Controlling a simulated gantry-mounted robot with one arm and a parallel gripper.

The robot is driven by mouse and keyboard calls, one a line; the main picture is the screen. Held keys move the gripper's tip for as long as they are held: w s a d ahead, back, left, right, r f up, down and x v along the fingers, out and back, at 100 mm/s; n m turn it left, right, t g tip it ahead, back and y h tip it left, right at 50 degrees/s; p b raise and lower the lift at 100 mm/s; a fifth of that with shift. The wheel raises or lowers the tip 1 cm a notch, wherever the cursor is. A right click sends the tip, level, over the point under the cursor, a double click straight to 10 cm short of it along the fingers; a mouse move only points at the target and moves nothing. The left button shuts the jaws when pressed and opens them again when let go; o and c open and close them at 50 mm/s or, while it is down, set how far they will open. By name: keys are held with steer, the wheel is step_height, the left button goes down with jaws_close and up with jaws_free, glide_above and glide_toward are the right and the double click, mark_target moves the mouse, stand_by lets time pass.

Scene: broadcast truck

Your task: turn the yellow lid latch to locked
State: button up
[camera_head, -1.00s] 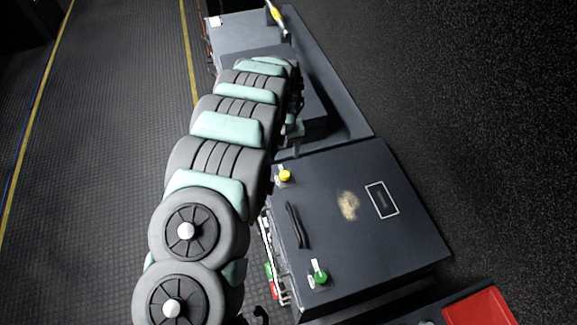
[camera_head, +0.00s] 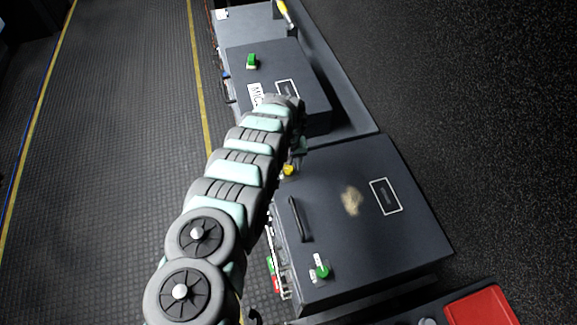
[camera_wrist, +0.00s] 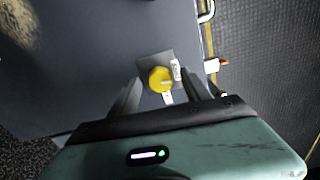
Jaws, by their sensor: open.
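The yellow lid latch (camera_wrist: 160,79) is a round knob on a grey plate near a corner of the dark case lid (camera_wrist: 90,60). Small white labels sit beside it in the wrist view. My gripper (camera_wrist: 160,98) is open, with one finger on each side of the knob; I cannot tell whether they touch it. In the head view the yellow latch (camera_head: 288,170) shows at the upper left of the near case (camera_head: 345,235), partly hidden by my arm. My gripper (camera_head: 296,150) is mostly hidden there behind the arm.
A green latch (camera_head: 322,271) and a black handle (camera_head: 299,219) are on the near case. A second case (camera_head: 290,95) with a green latch (camera_head: 252,61) stands behind. A red bin (camera_head: 480,308) is at the lower right. Floor is open at left.

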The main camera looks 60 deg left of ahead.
steer(key=shift+a+f, duration=0.1)
steer(key=shift+f, duration=0.1)
jaws_close()
stand_by(0.6)
